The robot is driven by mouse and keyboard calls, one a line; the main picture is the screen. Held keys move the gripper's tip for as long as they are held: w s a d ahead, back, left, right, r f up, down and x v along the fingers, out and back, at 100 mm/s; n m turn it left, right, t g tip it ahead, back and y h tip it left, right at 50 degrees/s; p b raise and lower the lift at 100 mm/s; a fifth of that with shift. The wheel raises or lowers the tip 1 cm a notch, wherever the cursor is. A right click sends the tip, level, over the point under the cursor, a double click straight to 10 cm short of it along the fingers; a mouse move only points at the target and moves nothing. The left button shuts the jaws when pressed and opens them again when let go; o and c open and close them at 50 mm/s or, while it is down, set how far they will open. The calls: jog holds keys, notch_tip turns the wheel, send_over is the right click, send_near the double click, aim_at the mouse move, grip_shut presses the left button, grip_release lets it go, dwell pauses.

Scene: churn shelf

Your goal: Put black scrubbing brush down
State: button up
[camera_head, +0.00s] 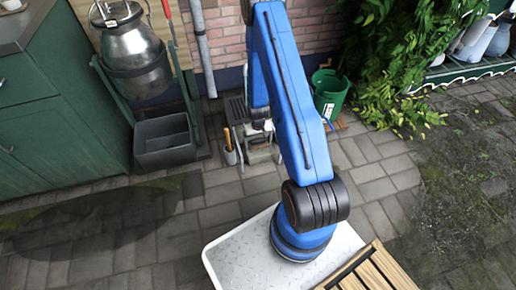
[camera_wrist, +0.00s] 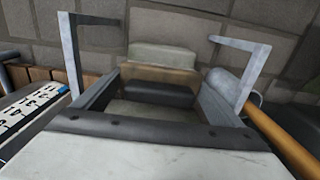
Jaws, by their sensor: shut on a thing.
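The black scrubbing brush (camera_wrist: 160,93) shows as a dark block in the middle of the wrist view. My gripper (camera_wrist: 158,98) appears shut on it, though the exact contact of the fingers is hard to make out. Pale grey and beige blocky surfaces lie just beyond the brush. In the camera_head view my blue arm reaches toward the wall, and its end and the brush are hidden behind the arm. I cannot tell whether the brush touches a surface.
An orange-handled tool (camera_wrist: 278,138) lies close at the right of the wrist view. A small slatted rack (camera_head: 240,112) stands by the wall. A green bucket (camera_head: 329,95) is to its right, a dark grey bin (camera_head: 164,141) to its left. Open paving (camera_head: 140,225) lies in front.

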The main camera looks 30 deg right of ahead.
aim_at(258, 148)
jog(key=shift+f, duration=1.9)
jog(key=o, duration=0.9)
jog(key=shift+f, duration=0.15)
